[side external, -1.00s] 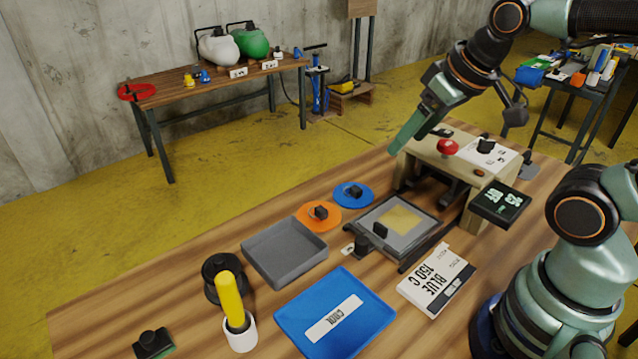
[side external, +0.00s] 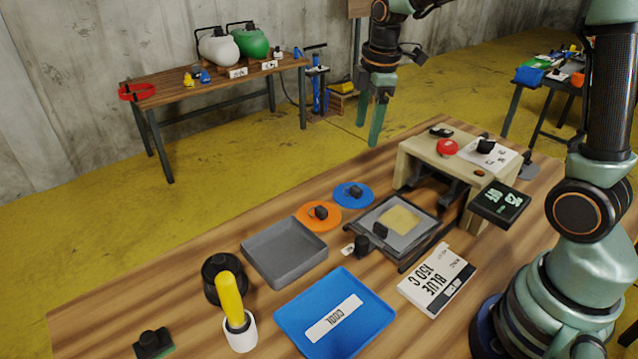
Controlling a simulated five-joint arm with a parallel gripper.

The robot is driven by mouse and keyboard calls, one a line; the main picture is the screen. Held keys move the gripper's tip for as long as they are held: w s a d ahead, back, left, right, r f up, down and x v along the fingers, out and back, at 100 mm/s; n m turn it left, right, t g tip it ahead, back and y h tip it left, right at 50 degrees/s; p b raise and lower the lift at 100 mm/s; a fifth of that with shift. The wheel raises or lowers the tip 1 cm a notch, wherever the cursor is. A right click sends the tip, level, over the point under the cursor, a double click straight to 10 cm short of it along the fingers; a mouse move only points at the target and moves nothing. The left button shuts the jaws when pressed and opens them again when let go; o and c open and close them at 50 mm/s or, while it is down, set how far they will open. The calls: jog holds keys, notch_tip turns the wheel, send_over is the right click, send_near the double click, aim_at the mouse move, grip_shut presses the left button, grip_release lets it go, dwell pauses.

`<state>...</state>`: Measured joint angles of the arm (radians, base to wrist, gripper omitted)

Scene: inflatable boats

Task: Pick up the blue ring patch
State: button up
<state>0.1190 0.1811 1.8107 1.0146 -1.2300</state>
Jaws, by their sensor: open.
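The blue ring patch (side external: 342,198) lies flat on the wooden table, with a small black knob standing on it. It is just behind and to the right of an orange ring patch (side external: 306,222), which also bears a black knob. My gripper (side external: 371,122) is open and empty, its green fingers pointing down. In the picture it is above the blue patch and a little to the right, well clear of it.
A beige press (side external: 412,152) with a red button stands right of the patch. A plate with a yellow square (side external: 372,222) lies in front. A grey tray (side external: 262,245), a blue tray (side external: 290,318) and a card reading BLUE 150 C (side external: 425,282) are nearer.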

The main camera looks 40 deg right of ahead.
jog(key=w+d+f+n+g, duration=0.25)
jog(key=w+f+n, duration=0.2)
jog(key=f, duration=0.25)
send_over(356, 188)
jog(key=shift+t, duration=0.45)
notch_tip(356, 188, down, 6)
jog(key=shift+s+a+f, duration=0.15)
jog(key=shift+d+f, duration=0.2)
jog(key=shift+f, duration=2.55)
jog(key=shift+w, duration=0.2)
grip_shut()
